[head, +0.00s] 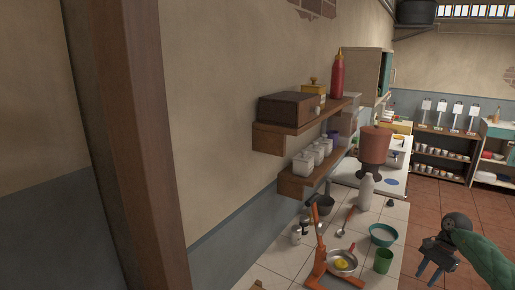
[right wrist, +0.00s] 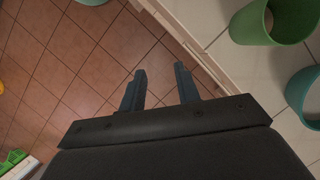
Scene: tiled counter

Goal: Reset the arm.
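My right gripper (head: 429,274) is at the lower right of the head view, on a green arm link, out past the counter's edge. In the right wrist view its two dark fingers (right wrist: 159,88) stand apart with nothing between them, over the tiled floor. The gripper is open and empty. My left arm and gripper are not in the head view.
A wooden post (head: 125,150) stands at left. Wall shelves (head: 290,140) hang above the counter.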

